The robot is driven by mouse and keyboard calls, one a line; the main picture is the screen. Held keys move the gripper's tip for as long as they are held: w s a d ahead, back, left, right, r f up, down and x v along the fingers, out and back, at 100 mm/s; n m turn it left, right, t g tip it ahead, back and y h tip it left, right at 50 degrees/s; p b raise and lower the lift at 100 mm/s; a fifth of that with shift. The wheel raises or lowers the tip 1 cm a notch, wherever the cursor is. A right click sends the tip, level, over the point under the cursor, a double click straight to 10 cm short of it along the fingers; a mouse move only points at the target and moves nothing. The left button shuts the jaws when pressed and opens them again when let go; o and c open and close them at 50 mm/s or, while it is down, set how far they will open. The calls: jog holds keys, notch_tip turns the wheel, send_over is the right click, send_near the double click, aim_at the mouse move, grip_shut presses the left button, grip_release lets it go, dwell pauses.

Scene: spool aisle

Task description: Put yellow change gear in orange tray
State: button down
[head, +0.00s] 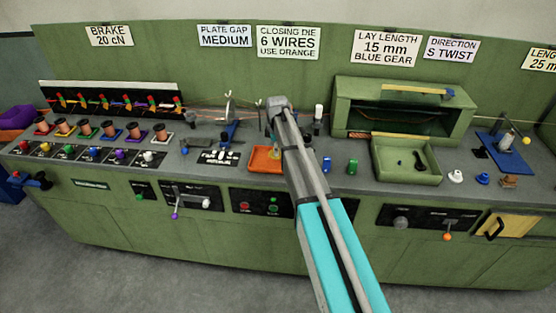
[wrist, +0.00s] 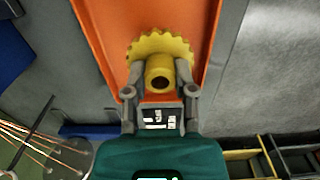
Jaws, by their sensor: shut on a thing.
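The yellow change gear (wrist: 160,76) is between the fingers of my gripper (wrist: 160,88) in the wrist view. The fingers are shut on its hub, and its toothed rim faces away from the wrist. The orange tray (wrist: 110,45) lies behind the gear in that view, with its raised sides left and right of it. In the head view the orange tray (head: 262,160) sits on the grey bench, just left of my arm. My arm covers part of the tray and most of the gripper there. I cannot tell whether the gear touches the tray floor.
Copper spools (head: 108,128) stand in a row at the left. A green open bin (head: 405,172) is further right. Wires (wrist: 35,145) run at the wrist view's lower left.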

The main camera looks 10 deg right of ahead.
aim_at(276, 162)
jog(key=shift+w+f, duration=0.1)
dwell(0.3)
jog(key=shift+w+f+b, duration=0.25)
jog(key=shift+f+b, duration=0.15)
jog(key=shift+w+a+f+b, duration=0.1)
jog(key=shift+w+f+b, duration=0.05)
jog(key=shift+f+b, duration=1.45)
jog(key=shift+f, duration=0.2)
jog(key=shift+c, duration=2.2)
grip_release()
jog(key=shift+r, duration=0.1)
jog(key=shift+r, duration=0.15)
notch_tip(276, 162, up, 12)
jog(key=p, duration=1.2)
